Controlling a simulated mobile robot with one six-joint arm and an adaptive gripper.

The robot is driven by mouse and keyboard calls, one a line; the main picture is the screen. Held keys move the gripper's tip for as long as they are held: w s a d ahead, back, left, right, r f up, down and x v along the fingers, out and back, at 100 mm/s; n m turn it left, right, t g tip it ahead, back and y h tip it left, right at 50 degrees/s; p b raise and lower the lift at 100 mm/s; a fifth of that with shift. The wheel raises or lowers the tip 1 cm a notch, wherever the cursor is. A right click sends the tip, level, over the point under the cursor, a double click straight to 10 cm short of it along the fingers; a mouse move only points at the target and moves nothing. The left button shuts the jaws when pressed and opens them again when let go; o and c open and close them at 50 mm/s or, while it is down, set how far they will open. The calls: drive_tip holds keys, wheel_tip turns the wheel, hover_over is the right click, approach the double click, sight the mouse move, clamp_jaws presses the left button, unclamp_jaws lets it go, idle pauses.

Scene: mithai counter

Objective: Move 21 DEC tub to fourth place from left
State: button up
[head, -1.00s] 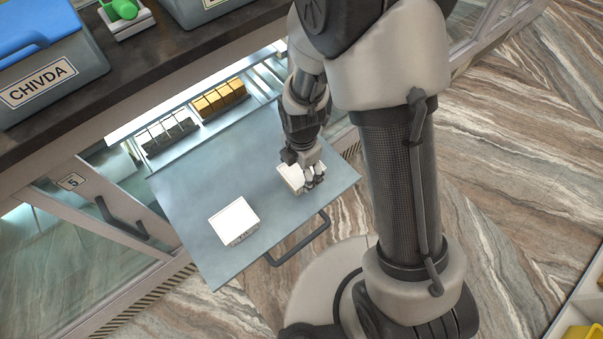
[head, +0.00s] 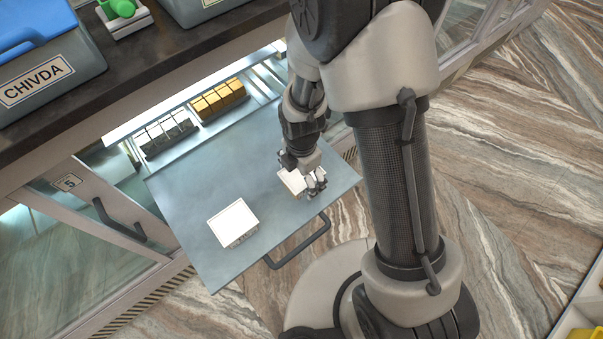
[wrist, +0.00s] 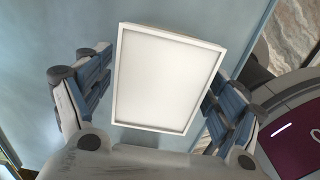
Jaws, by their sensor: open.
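A white-lidded tub (head: 292,181) stands on the right part of the pulled-out grey shelf. In the wrist view its lid (wrist: 167,80) lies between my fingers, with a gap on each side. My gripper (head: 316,184) is open above and around this tub; it also shows in the wrist view (wrist: 150,100). A second white-lidded tub (head: 233,222) stands to the left on the same shelf. Its front label is too small to read. No date can be read on the tub at my gripper, so I cannot tell which is the 21 DEC tub.
The grey shelf (head: 200,190) has a dark handle (head: 300,243) at its front edge. Behind it, inside the counter, are a tray of silvery pieces (head: 166,134) and a tray of yellow pieces (head: 219,101). A CHIVDA bin (head: 40,75) stands on the counter above.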

drive_tip(key=d+r+m+t+p, duration=0.1)
drive_tip(key=d+r+m+p, duration=0.15)
drive_tip(key=r, duration=0.85)
drive_tip(key=d+r+m+p, duration=0.15)
drive_tip(key=r+m, duration=0.25)
drive_tip(key=r, duration=0.6)
drive_tip(key=s+d+r+m+t, duration=0.1)
drive_tip(key=s+d+r+m, duration=0.2)
drive_tip(key=s+r+m, duration=0.3)
drive_tip(key=s+d+r+m+t, duration=0.2)
drive_tip(key=s+d+r+m, duration=0.2)
drive_tip(key=s+r+m, duration=0.3)
drive_tip(key=shift+s+r+m+t+p, duration=0.35)
drive_tip(key=shift+r+m, duration=0.6)
drive_tip(key=shift+m, duration=1.7)
drive_tip(key=shift+w, duration=0.1)
